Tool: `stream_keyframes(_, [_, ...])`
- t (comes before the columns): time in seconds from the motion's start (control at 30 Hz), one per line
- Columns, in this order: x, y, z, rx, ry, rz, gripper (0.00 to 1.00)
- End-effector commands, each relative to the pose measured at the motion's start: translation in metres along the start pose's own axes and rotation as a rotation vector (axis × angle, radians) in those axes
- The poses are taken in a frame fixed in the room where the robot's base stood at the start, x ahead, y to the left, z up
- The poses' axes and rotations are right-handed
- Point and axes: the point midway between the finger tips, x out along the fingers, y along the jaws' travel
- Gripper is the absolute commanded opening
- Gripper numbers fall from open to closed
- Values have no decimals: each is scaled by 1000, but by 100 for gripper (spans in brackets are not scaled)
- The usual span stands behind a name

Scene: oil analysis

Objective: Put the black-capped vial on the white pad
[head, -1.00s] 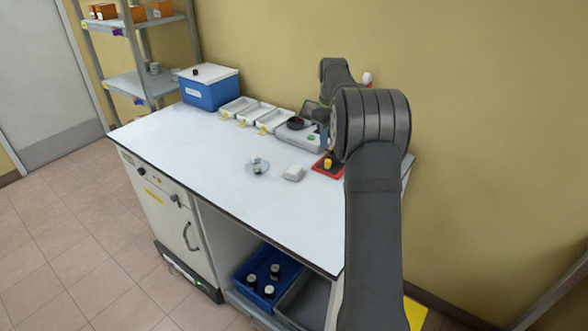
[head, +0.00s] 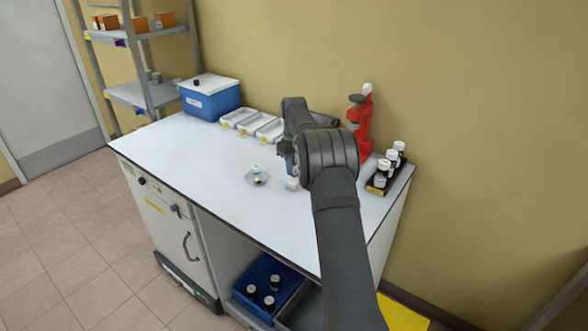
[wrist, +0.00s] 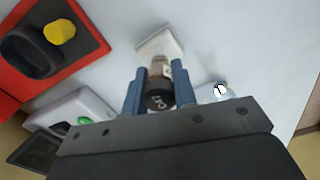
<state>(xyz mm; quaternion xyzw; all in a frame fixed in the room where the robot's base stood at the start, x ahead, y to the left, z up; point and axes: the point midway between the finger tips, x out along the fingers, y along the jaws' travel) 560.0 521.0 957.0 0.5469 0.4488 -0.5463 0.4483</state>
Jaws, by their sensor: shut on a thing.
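My gripper (wrist: 155,88) has blue fingers and is shut on the black-capped vial (wrist: 158,99) in the wrist view. The cap has pale lettering and faces the camera, and the brownish glass body shows beyond it. The white pad (wrist: 160,43) lies just past the vial's far end in the wrist view. I cannot tell whether vial and pad touch. In the head view the pad (head: 292,184) shows as a small white block just below my gripper, partly hidden by my arm. The held vial cannot be made out there.
A clear dish (head: 257,178) lies left of the pad. A rack (head: 376,188) of vials stands right.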

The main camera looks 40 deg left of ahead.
Motion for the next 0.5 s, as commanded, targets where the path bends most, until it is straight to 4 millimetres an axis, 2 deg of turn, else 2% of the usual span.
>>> stream_keyframes(0.1, [11, 0, 0, 0, 0, 0, 3])
stream_keyframes(0.43, [14, 0, 0, 0, 1, 0, 3])
stream_keyframes(0.47, [14, 0, 0, 0, 1, 0, 29])
stream_keyframes(0.5, [14, 0, 0, 0, 1, 0, 37])
